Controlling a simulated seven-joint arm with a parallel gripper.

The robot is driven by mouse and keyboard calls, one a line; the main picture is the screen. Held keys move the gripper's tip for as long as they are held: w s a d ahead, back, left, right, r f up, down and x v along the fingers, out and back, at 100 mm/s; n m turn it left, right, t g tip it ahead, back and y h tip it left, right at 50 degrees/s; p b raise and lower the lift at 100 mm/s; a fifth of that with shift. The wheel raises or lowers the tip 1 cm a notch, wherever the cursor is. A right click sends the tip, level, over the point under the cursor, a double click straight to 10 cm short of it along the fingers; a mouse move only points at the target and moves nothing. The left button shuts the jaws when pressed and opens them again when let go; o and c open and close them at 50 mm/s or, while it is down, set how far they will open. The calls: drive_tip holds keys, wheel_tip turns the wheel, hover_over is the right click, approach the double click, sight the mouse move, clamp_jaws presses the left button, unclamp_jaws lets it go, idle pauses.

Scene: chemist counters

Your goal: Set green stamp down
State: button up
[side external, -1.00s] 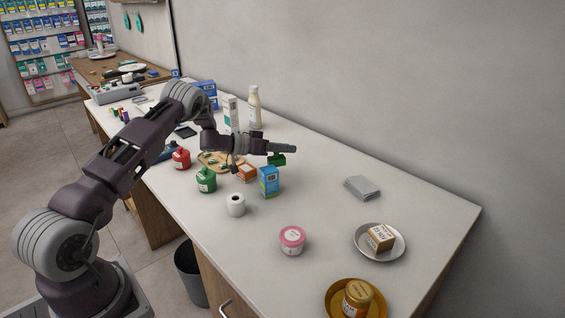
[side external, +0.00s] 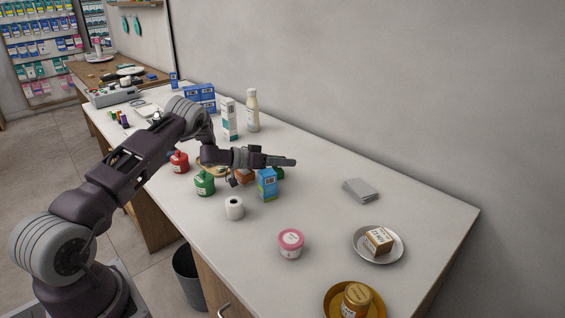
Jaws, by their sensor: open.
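The green stamp (side external: 279,174) shows as a small dark green patch just below my gripper and behind the blue box. The box and the gripper hide most of it, and I cannot tell whether it touches the counter or a finger. My gripper (side external: 283,161) is open, low over the counter and pointing right, with its fingers just above the stamp.
The blue box (side external: 267,184) stands right in front of the gripper, with an orange box (side external: 243,176) to its left. A green jar (side external: 204,184), red jar (side external: 179,162) and white roll (side external: 234,208) stand nearby.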

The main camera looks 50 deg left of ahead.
drive_tip(key=v, duration=0.3)
drive_tip(key=shift+s+a+r, duration=0.1)
drive_tip(key=shift+r, duration=0.25)
wheel_tip(320, 180, up, 7)
drive_tip(key=shift+f, duration=0.15)
wheel_tip(320, 180, up, 16)
drive_tip(key=w+n+t+y, duration=0.2)
drive_tip(key=y, duration=0.4)
drive_tip(key=s+d+r+n+g+y, duration=0.2)
drive_tip(key=s+d+r+g+y, duration=0.15)
drive_tip(key=s+d+r, duration=0.4)
drive_tip(key=s+d+f+m+g+h, duration=0.1)
drive_tip(key=s+d, duration=0.4)
drive_tip(key=s, duration=0.7)
drive_tip(key=s+d+f+m+g+h, duration=0.1)
drive_tip(key=s+d+f+g, duration=0.2)
drive_tip(key=s, duration=1)
drive_tip(key=s+d+f+m+g+h, duration=0.2)
drive_tip(key=s+d+f, duration=0.2)
drive_tip(key=s+d, duration=0.5)
drive_tip(key=s, duration=0.3)
drive_tip(key=shift+s+d+g, duration=0.25)
drive_tip(key=shift+s+g, duration=0.1)
